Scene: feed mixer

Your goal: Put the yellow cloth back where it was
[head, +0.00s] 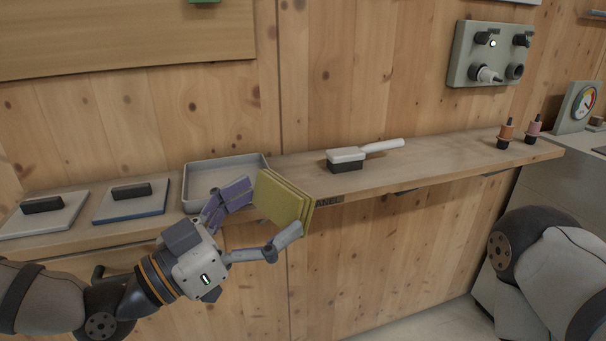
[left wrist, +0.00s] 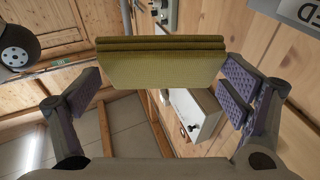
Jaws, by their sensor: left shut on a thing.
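The yellow cloth (head: 284,199) is a folded, layered square pad. My left gripper (head: 260,218) is shut on it and holds it tilted at the shelf's front edge, just right of the grey tray. In the left wrist view the cloth (left wrist: 165,66) spans between the two purple-padded fingers of the left gripper (left wrist: 163,84). The cloth hides part of a label on the shelf edge. I cannot tell whether the cloth touches the shelf. My right gripper is out of view.
The wooden shelf (head: 430,160) carries a shallow grey tray (head: 198,184), two flat handled plates (head: 130,203) (head: 45,216) and a white-handled brush (head: 347,157). Two small plugs (head: 506,135) (head: 533,130) stand at right. The shelf between brush and plugs is clear. A knob panel (head: 489,55) hangs above.

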